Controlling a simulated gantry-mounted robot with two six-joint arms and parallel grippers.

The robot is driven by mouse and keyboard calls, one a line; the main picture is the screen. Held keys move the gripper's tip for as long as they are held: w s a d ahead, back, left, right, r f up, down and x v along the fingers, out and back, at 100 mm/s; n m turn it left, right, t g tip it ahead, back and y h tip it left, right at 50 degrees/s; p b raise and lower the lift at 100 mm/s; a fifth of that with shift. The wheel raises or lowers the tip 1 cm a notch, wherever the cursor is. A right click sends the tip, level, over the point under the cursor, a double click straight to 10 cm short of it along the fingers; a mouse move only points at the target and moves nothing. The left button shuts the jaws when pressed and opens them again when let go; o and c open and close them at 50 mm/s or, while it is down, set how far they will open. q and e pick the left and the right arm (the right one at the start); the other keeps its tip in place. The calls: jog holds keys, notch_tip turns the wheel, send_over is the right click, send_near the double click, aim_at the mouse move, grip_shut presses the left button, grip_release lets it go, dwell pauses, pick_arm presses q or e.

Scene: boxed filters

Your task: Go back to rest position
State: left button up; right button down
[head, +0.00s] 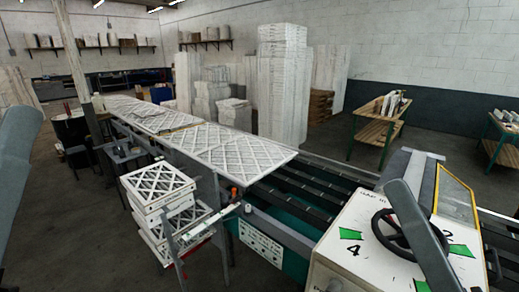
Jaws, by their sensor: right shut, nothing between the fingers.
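My right arm (421,236) shows as a grey link standing in front of a machine's white dial panel at the lower right. Its fingers are hard to make out against the dark parts there; the right gripper is shut with nothing held. My left arm (16,160) shows only as a grey link at the left edge. The left gripper is out of the picture. Neither arm is seen touching the filters.
The dial panel (350,225) has a black handwheel. White lattice filters (240,150) lie along the conveyor (310,190). A stack of boxed filters (158,185) stands left of it. Tall white stacks (283,85) and a wooden bench (375,130) are behind. Floor at the left is partly clear.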

jog(key=d+r+n+t+h+p, duration=0.1)
jog(key=r+h+p, duration=0.3)
jog(key=r+p, duration=0.4)
jog(key=s+d+r+n+t+h+p, duration=0.1)
jog(key=d+r+h+p, duration=0.3)
jog(key=r, duration=1)
jog(key=t+p, duration=0.1)
jog(key=p, duration=0.2)
jog(key=shift+s+r+h+p, duration=0.3)
jog(key=shift+r+p, duration=0.05)
jog(key=shift+p, duration=0.05)
